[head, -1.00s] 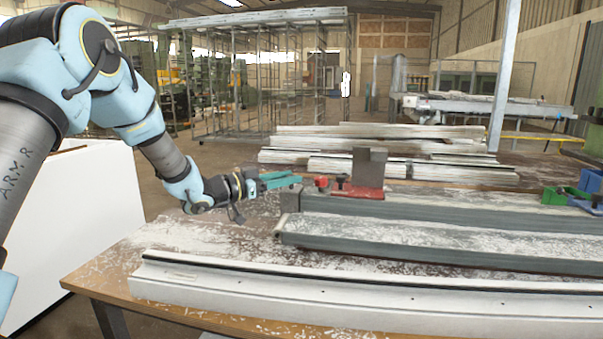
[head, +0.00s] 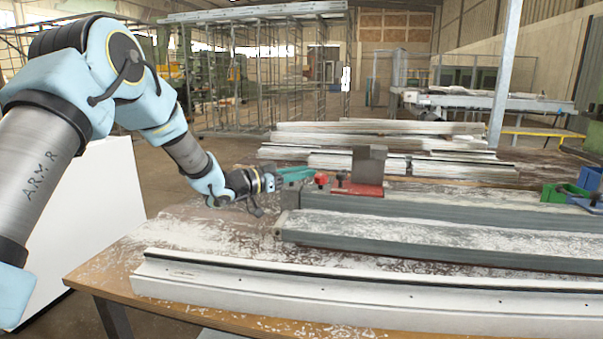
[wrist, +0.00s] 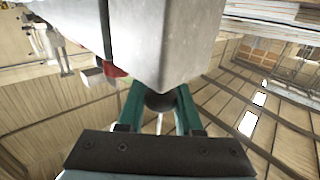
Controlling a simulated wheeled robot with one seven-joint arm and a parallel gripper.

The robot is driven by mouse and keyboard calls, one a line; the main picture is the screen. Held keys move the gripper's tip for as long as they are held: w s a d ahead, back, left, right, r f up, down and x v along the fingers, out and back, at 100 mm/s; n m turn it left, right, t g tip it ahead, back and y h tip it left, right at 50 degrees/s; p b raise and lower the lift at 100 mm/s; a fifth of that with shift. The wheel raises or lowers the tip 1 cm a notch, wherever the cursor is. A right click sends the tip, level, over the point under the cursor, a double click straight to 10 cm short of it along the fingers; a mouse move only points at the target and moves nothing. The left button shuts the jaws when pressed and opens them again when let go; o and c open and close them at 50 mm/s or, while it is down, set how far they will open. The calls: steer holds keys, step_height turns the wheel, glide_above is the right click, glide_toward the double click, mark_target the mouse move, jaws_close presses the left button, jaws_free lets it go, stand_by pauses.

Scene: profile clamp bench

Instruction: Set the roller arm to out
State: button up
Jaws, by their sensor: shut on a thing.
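In the head view a clamp unit stands on the bench, with an upright grey block (head: 369,164) on a red base (head: 357,189). A small red knob-like part (head: 321,179) sits at its left end. My gripper (head: 312,174) reaches in from the left, its green fingers at this red part. In the wrist view the fingers (wrist: 160,104) are closed around a dark rounded end (wrist: 160,99), which looks like the roller arm's end. The large grey block (wrist: 170,45) fills the space just beyond it and hides the rest of the arm. I cannot tell the arm's position.
Long grey profiles (head: 400,238) lie to the right and in front of my gripper, with a white profile (head: 330,290) along the front bench edge. More profiles (head: 375,140) lie behind. The bench's left corner (head: 150,235) is clear except for shavings.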

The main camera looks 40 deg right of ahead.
jaws_close()
stand_by(0.9)
steer(key=shift+w+a, duration=0.1)
steer(key=w+a, duration=0.7)
steer(key=w, duration=0.4)
steer(key=w+a+p, duration=0.1)
steer(key=w+a, duration=0.6)
steer(key=w, duration=0.4)
steer(key=shift+w+a, duration=0.3)
steer(key=shift+w, duration=0.05)
steer(key=o, duration=0.6)
jaws_free()
steer(key=b+v, duration=0.2)
steer(key=v, duration=0.8)
steer(key=shift+a, duration=0.35)
